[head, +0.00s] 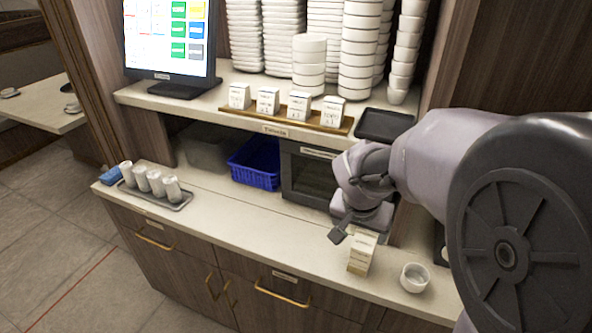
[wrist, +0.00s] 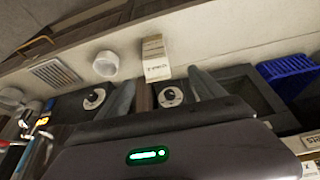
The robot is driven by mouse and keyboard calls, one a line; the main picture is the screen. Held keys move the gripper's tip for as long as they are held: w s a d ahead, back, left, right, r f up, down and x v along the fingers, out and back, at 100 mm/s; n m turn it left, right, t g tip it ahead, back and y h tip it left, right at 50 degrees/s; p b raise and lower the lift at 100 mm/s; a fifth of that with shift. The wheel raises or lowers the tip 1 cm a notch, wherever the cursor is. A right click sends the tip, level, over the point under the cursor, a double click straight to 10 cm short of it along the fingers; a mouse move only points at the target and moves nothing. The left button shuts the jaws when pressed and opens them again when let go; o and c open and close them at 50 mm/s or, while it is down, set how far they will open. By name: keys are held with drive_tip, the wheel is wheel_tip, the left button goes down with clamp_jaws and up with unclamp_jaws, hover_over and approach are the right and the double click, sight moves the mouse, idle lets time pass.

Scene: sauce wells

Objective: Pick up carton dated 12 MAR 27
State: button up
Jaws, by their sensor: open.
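A tall cream and tan carton (head: 360,256) stands upright on the lower counter near its front edge. It also shows in the wrist view (wrist: 156,62), with print too small to read as a date. Several small white cartons (head: 268,101) stand in a row on a wooden tray on the upper shelf; their dates are not legible. My gripper (head: 350,233) is open and low over the counter, close to the tall carton. In the wrist view my gripper (wrist: 164,86) has its fingers apart, with the carton beyond the gap between them. I see nothing held.
A white bowl (head: 414,277) stands just right of the tall carton. A blue basket (head: 256,163) and a dark appliance (head: 309,175) sit under the shelf. A tray (head: 183,202) of white cups is at the left. The counter between that tray and the carton is clear.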

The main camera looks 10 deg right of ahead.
sight(362, 252)
drive_tip(key=b+x, duration=0.2)
drive_tip(key=x, duration=0.3)
drive_tip(key=b+x, duration=0.2)
drive_tip(key=x, duration=0.4)
drive_tip(key=b+x, duration=0.2)
drive_tip(key=x, duration=0.4)
drive_tip(key=shift+s+d+f, duration=0.2)
drive_tip(key=shift+s+d, duration=0.1)
drive_tip(key=shift+d, duration=0.15)
drive_tip(key=shift+r, duration=0.15)
drive_tip(key=c, duration=0.3)
clamp_jaws()
